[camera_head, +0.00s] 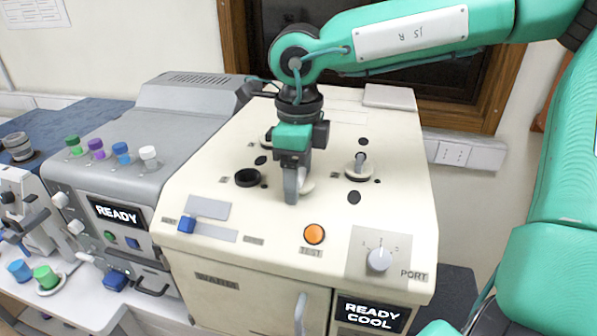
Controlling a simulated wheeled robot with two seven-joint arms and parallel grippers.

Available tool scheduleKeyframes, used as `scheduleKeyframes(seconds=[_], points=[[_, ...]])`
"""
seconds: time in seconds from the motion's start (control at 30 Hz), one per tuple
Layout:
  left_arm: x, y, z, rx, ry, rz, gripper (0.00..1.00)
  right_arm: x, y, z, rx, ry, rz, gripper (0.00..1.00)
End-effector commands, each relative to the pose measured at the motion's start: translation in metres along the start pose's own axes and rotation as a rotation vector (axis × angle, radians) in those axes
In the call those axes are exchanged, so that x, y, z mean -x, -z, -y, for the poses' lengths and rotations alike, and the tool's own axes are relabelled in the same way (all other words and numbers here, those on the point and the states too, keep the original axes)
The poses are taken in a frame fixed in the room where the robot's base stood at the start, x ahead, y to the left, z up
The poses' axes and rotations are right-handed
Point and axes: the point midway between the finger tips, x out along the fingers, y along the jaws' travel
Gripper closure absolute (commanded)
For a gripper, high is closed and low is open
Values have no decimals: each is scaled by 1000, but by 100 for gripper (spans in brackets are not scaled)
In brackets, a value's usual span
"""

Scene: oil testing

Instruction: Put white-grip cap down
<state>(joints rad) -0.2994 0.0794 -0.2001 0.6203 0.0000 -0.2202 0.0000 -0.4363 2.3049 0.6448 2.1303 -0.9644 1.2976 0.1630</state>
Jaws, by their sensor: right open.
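My right gripper (292,190) points straight down over the top of the cream machine (215,258), with its fingers low near the panel and open. A pale round cap (308,185) sits right beside and partly behind the fingers. Most of it is hidden, so I cannot tell its grip colour or whether the fingers touch it. Another cap (359,175), a pale disc with a grey upright grip, stands on the panel to the right. My left gripper is not in view.
A black round port (247,177) lies left of the gripper. An orange TEST button (314,234), a blue switch (187,225) and a PORT knob (379,259) are along the front. A grey machine (190,95) with several coloured knobs stands at left.

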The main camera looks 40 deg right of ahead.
Motion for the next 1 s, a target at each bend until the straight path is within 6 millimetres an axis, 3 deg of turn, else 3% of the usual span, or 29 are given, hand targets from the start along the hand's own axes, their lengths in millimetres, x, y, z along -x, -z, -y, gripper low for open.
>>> scheduleKeyframes(seconds=[0.07, 0.17, 0.6, 0.8, 1.0], points=[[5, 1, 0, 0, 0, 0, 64, 4, 0, 0, 0, 0, 0, 32], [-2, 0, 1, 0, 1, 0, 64, 14, -1, 1, -1, 4, 4, 32], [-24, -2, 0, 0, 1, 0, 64, 103, -1, 0, 0, 3, 1, 32], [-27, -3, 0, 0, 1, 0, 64, 121, 0, 0, 1, 0, 0, 32], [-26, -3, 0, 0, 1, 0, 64, 123, 0, 0, 2, -1, -1, 32]])
